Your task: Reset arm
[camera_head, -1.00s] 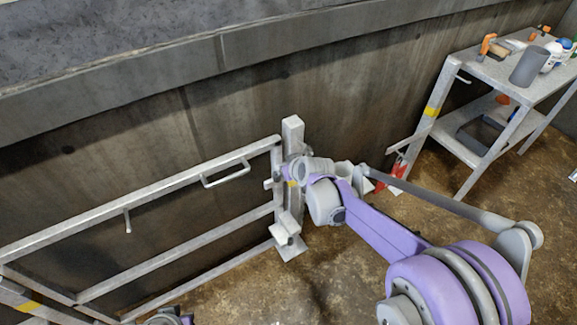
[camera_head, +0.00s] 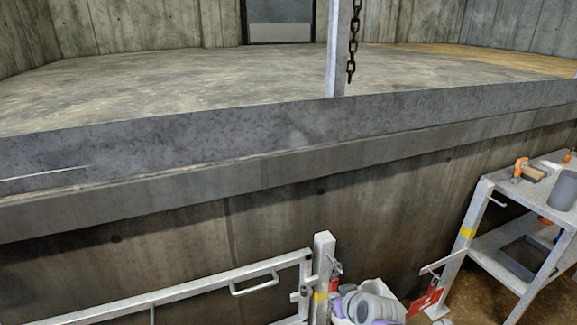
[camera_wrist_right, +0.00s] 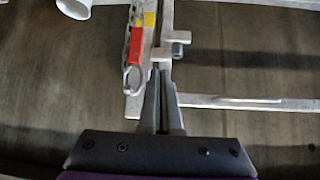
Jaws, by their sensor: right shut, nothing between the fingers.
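My right gripper (camera_wrist_right: 161,82) shows in the right wrist view with its two grey fingers together and nothing between them. Its tips are in front of a pale metal post and a short grey peg; I cannot tell whether they touch. In the head view, grey and purple parts of my right arm (camera_head: 366,306) show at the bottom, just right of the gate post (camera_head: 323,262). The fingers cannot be made out there. My left gripper is not in view.
A pale metal gate (camera_head: 190,290) with a handle runs along the lower left. A red tag (camera_head: 425,300) hangs right of my arm. A metal table (camera_head: 500,183) with tools and a grey cylinder (camera_head: 564,190) stands at the right. A concrete ledge (camera_head: 200,185) crosses behind.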

